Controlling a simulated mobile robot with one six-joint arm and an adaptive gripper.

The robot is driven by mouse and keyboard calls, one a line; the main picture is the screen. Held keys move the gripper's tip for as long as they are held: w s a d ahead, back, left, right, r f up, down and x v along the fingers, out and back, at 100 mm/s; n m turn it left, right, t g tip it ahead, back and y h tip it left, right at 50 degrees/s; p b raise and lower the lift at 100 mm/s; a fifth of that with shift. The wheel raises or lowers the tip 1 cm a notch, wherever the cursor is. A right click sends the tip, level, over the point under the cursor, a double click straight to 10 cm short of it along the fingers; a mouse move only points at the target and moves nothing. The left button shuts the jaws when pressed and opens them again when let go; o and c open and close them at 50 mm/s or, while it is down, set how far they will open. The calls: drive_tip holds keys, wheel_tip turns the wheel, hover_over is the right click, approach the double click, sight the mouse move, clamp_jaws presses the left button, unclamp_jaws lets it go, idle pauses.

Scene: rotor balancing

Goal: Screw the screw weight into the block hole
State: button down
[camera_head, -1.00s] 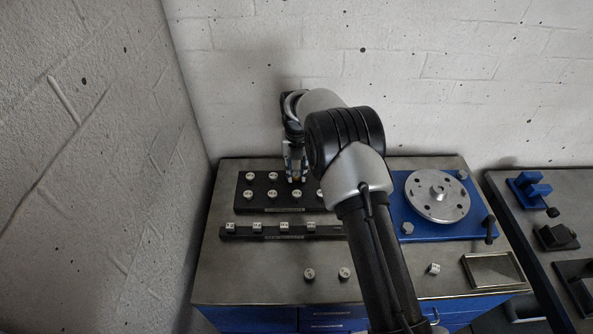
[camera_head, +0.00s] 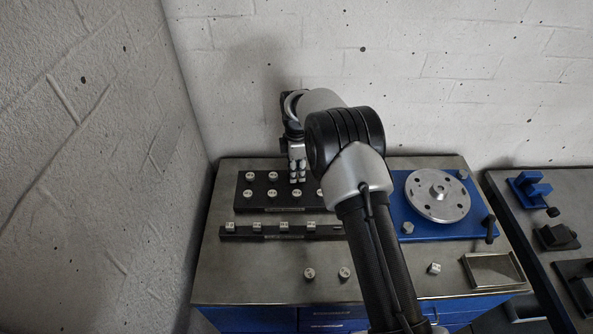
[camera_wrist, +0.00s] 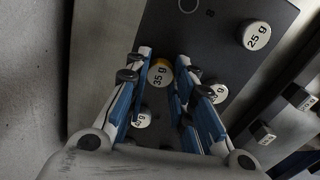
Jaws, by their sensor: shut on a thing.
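A round pale screw weight marked 35 g (camera_wrist: 160,74) is between the fingertips of my gripper (camera_wrist: 164,60) in the wrist view, and the gripper is shut on it. The weight is at the black block (camera_wrist: 205,32), which also shows in the head view (camera_head: 261,185). Its lower end and the hole under it are hidden, so I cannot tell how deep it sits. In the head view my gripper (camera_head: 297,178) points down over the back row of the block. A 25 g weight (camera_wrist: 257,36) stands on the block apart from the fingers.
Several other weights stand in the block close to my fingers. A dark rail (camera_head: 270,236) with square weights lies in front. Loose weights (camera_head: 309,273) lie near the table's front. A silver rotor (camera_head: 425,190) on a blue base and a shallow tray (camera_head: 492,270) are at the right.

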drive_tip(key=shift+s+f+m, duration=0.1)
drive_tip(key=shift+m, duration=0.7)
drive_tip(key=m, duration=0.2)
drive_tip(key=shift+m, duration=0.4)
drive_tip(key=m, duration=0.4)
drive_tip(key=shift+m, duration=0.3)
drive_tip(key=m, duration=0.4)
drive_tip(key=shift+f+m, duration=0.1)
drive_tip(key=shift+m, duration=0.2)
drive_tip(key=m, duration=0.5)
drive_tip(key=shift+m, duration=0.7)
